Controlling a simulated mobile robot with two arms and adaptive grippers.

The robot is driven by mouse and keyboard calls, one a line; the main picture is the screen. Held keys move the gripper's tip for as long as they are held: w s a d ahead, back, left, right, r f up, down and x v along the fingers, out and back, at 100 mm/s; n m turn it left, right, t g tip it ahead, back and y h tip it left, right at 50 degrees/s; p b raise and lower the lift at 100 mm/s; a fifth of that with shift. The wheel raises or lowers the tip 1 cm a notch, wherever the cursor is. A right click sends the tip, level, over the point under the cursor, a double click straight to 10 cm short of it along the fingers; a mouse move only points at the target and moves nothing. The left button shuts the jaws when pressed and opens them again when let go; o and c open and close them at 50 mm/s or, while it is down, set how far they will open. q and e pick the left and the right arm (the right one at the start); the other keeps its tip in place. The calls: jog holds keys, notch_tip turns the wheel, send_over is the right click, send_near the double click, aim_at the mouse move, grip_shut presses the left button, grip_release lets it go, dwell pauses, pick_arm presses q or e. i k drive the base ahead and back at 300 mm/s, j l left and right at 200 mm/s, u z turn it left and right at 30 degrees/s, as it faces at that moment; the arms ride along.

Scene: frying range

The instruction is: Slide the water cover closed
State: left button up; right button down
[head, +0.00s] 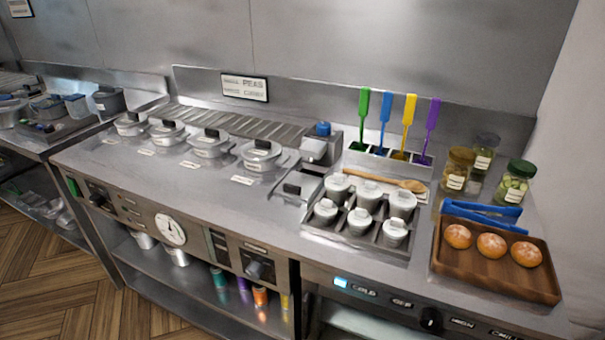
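A flat metal cover (303,183) with a dark handle lies in the counter, left of the white lidded pots. I take it to be the water cover, though no label on it can be read. Behind it stands a metal block (315,148) with a blue knob (322,129) on top. The area between the cover and the block is small and partly shadowed, so I cannot tell how far the cover stands open. Neither of my grippers is in view.
Several lidded pans (208,143) sit left of the cover. White pots (369,193) stand in a rack close on its right. Farther right are a wooden tray (495,278) with buns, blue tongs (482,213) and jars (458,168). The front left counter strip (190,195) is clear.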

aim_at(299, 182)
jog(key=k+j+z, duration=0.15)
jog(key=z, duration=0.2)
jog(key=k+j+z, duration=0.2)
jog(key=j+z, duration=0.2)
jog(key=k+j+z, duration=0.15)
jog(key=z, duration=0.2)
